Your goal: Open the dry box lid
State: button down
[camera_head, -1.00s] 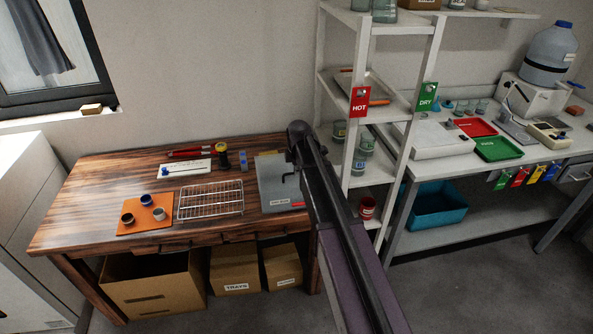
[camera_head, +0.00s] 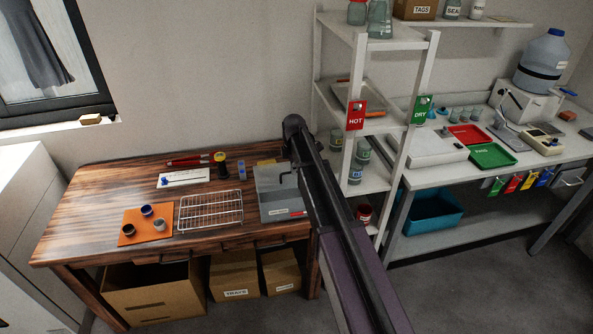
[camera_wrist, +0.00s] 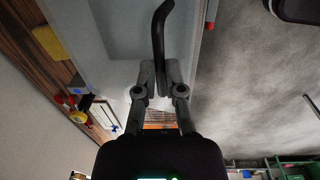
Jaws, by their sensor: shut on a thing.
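The dry box (camera_head: 276,205) is a grey box with a small label and a red mark on its front. It sits at the right end of the wooden table, and its lid looks closed. In the wrist view the handle (camera_wrist: 158,30) runs down between the fingers of my gripper (camera_wrist: 161,80), over the pale grey box surface (camera_wrist: 115,25). My gripper is shut on the handle. In the head view my arm hides the gripper and the box's right side.
A wire rack (camera_head: 210,211) stands just left of the box. An orange mat (camera_head: 132,218) with small cups lies further left. A white shelf rack (camera_head: 330,100) with HOT and DRY tags stands close right of my arm. Cardboard boxes (camera_head: 235,275) are under the table.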

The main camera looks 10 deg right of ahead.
jog(key=w+r+p, duration=0.8)
jog(key=w+r, duration=0.1)
jog(key=w, duration=0.2)
jog(key=w+a+f+b, duration=0.1)
jog(key=w+b, duration=0.1)
jog(key=w, duration=1)
jog(key=shift+a+f, duration=0.15)
jog(key=shift+a, duration=0.15)
jog(key=shift+w, duration=0.25)
jog(key=c, duration=0.9)
grip_release()
jog(key=shift+w+f, duration=0.1)
jog(key=shift+o, duration=0.9)
jog(key=shift+w+f, duration=0.15)
jog(key=shift+f, duration=0.05)
jog(key=shift+w+f, duration=0.1)
jog(key=shift+w, duration=0.2)
